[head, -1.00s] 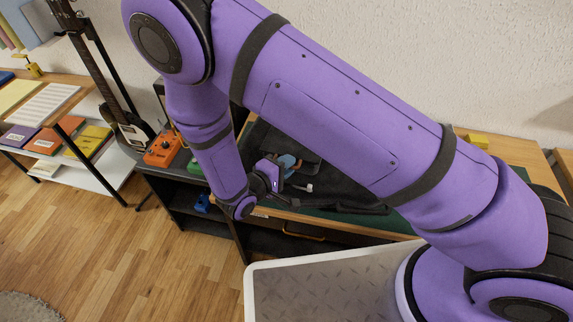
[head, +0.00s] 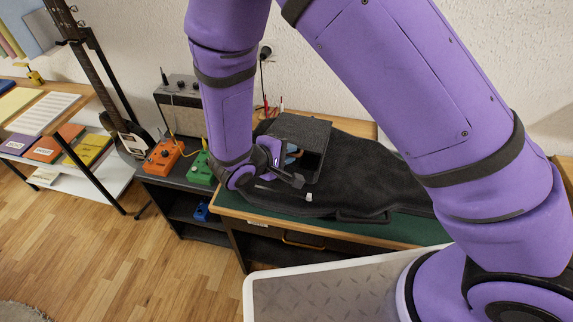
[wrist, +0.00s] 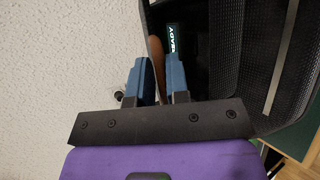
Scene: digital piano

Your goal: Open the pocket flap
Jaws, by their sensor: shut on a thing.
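A black soft case (head: 365,175) lies on the green-topped desk. Its pocket flap (head: 303,131) stands raised at the case's left end, with a dark opening below it. My gripper (head: 291,154) is at the flap's near side, its blue fingertips partly hidden by my wrist. In the wrist view, my gripper (wrist: 158,80) is shut on a tan tab (wrist: 156,58) between its two blue fingers. The dark mesh flap (wrist: 228,55) is to the right of the fingers there. A dark label reading "READY" (wrist: 174,42) shows beside the tab.
Orange (head: 163,154) and green (head: 201,168) pedals sit on the shelf to the left, before an amplifier (head: 180,108). A guitar (head: 125,135) stands further left.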

